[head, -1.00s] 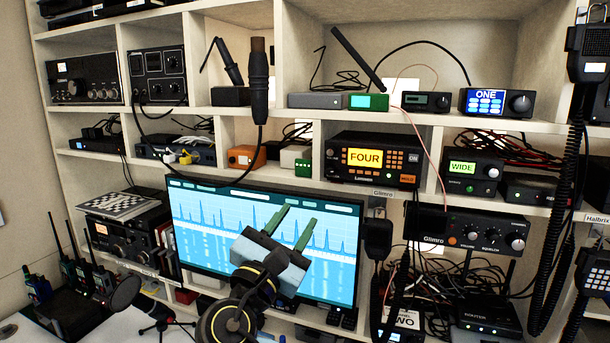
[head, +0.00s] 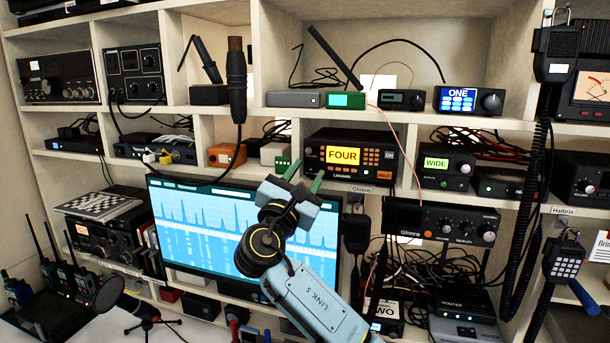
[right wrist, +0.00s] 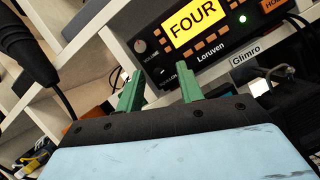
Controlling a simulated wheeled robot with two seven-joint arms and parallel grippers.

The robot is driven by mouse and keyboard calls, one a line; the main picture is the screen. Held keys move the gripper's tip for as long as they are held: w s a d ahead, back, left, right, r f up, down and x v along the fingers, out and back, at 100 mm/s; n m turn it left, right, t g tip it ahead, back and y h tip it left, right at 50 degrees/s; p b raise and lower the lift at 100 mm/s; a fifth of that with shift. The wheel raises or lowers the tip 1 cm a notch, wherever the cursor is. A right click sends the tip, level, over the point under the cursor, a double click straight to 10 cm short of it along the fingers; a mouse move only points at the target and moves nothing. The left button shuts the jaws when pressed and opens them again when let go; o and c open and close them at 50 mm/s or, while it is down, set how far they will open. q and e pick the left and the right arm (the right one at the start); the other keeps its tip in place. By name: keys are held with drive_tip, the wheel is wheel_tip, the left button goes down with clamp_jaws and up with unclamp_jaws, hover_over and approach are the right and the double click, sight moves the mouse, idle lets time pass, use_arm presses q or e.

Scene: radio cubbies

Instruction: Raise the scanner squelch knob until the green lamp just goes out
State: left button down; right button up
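A black radio (head: 350,174) with an amber FOUR screen stands on the middle shelf. In the right wrist view its upper-left knob (right wrist: 139,46) is plain and a small green lamp (right wrist: 243,18) on its front is lit. A Glimro radio (head: 408,216) with several front knobs sits lower right; I cannot tell which set is the scanner. My right gripper (head: 304,178) is open and empty, its green fingers just below the FOUR radio's left end. It also shows in the right wrist view (right wrist: 163,85). My left gripper is out of view.
A lit monitor (head: 190,215) stands behind my right arm. A black microphone on a cable (head: 236,85) hangs left of the FOUR radio. A WIDE radio (head: 445,166) stands to its right. A handset (head: 356,232) hangs below, and coiled cords hang at right.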

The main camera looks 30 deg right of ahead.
drive_tip(key=shift+c, duration=0.4)
clamp_jaws()
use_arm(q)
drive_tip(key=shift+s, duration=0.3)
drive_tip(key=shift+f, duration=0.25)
use_arm(e)
drive_tip(key=shift+f+m, duration=0.1)
drive_tip(key=shift+m, duration=0.4)
drive_tip(key=m+g+b, duration=0.1)
drive_tip(key=m, duration=0.1)
drive_tip(key=m+g+b, duration=0.1)
drive_tip(key=m, duration=0.2)
drive_tip(key=shift+w+a+g+h, duration=0.15)
drive_tip(key=shift+g+h, duration=0.15)
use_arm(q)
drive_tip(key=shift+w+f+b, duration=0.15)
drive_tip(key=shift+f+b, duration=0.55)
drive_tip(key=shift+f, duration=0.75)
use_arm(e)
drive_tip(key=shift+r+m+g, duration=0.1)
drive_tip(key=shift+m+g, duration=0.45)
drive_tip(key=shift+m, duration=0.75)
drive_tip(key=shift+r+m+g, duration=0.1)
drive_tip(key=shift+m+g, duration=0.45)
drive_tip(key=shift+m, duration=0.75)
